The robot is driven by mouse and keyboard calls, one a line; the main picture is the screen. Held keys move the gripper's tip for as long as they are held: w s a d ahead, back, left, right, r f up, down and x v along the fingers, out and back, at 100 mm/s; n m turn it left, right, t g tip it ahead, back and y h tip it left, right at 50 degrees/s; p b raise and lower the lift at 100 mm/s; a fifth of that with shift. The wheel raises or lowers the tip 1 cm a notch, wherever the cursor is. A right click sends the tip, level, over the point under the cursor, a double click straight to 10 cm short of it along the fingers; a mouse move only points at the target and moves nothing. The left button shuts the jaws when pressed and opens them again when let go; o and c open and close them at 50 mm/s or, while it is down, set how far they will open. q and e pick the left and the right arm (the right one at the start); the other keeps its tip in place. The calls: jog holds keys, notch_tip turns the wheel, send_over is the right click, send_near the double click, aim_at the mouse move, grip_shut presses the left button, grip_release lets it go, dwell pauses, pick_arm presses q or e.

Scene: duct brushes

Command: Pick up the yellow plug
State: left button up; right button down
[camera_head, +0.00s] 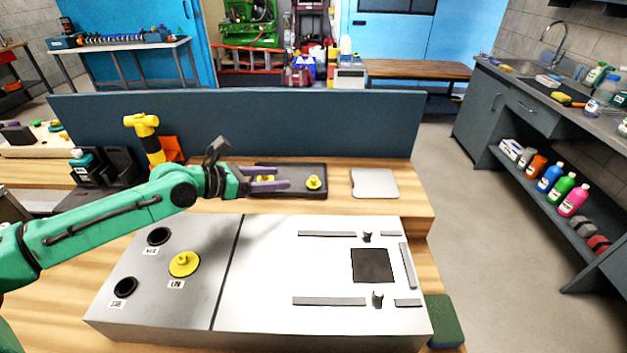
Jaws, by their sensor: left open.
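A yellow plug (314,184) stands on the dark tray (300,168) at the back of the table. My left gripper (282,178) is open over the left part of this tray, with its fingertips pointing right, a little left of that plug. Another yellow piece (265,178) shows between the two fingers, partly hidden by them. I cannot tell whether the fingers touch it. A larger yellow plug (184,263) sits on the grey panel box (225,225), between two dark round holes. My right gripper is out of view.
The white part of the box bears a dark square (372,266), grey strips and small posts. A grey plate (374,183) lies right of the tray. A yellow and black tool (148,138) stands behind my left arm. A blue divider (240,125) closes off the table's back.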

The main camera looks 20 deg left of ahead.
aim_at(313, 178)
pick_arm(q)
jog(key=p+x, duration=0.2)
jog(key=x, duration=0.8)
jog(key=shift+s+d+f, duration=0.1)
jog(key=shift+d+f, duration=0.1)
jog(key=shift+w+d+f, duration=0.15)
jog(key=shift+w+f, duration=0.1)
jog(key=shift+w, duration=0.05)
jog(key=shift+s, duration=0.1)
grip_shut()
